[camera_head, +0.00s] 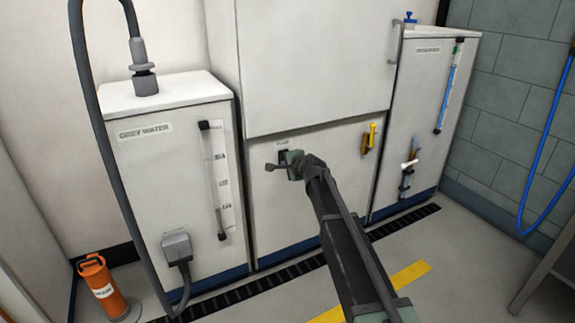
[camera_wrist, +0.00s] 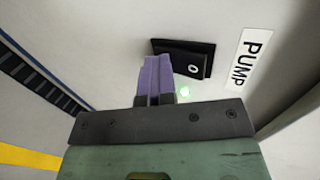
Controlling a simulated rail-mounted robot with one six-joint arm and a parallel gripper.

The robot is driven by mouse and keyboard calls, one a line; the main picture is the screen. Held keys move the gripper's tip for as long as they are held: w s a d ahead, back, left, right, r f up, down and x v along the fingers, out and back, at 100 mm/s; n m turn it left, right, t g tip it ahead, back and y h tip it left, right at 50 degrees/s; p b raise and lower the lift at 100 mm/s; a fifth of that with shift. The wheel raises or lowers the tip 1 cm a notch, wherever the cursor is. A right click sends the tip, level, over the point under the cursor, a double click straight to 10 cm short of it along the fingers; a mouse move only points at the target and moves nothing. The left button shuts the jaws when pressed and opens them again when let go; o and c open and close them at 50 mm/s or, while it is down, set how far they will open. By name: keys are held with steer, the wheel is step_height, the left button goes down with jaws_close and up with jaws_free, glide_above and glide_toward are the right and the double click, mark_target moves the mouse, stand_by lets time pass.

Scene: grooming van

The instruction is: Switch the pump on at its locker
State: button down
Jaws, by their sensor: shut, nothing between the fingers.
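The pump locker (camera_head: 330,210) is the white cabinet in the middle of the head view. Its black pump switch (camera_wrist: 182,56) shows in the wrist view beside the PUMP label (camera_wrist: 243,60), with a white O mark on its face. In the head view my gripper (camera_head: 287,165) partly covers the switch (camera_head: 283,156).
A grey water tank (camera_head: 165,155) with a hose stands left, another white tank (camera_head: 415,120) with valves right. A yellow-handled valve (camera_head: 371,136) is on the locker's right side. An orange cylinder (camera_head: 101,285) stands at lower left. A floor grate (camera_head: 275,278) runs in front.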

steer(key=shift+w+r, duration=0.15)
steer(key=shift+r, duration=0.3)
steer(key=f+p+v, duration=0.1)
steer(key=p+v, duration=0.3)
steer(key=v, duration=1)
steer(key=shift+s+f+p, duration=0.25)
steer(key=shift+s+p, duration=0.05)
steer(key=shift+s, duration=0.1)
steer(key=shift+d, duration=0.1)
steer(key=shift+s+f+b, duration=0.3)
steer(key=shift+f+b, duration=0.3)
steer(key=shift+b, duration=0.05)
steer(key=r+b+x, duration=0.1)
steer(key=b+x, duration=0.3)
steer(key=x, duration=1)
steer(key=shift+w+r, duration=0.15)
steer(key=shift+w, duration=0.05)
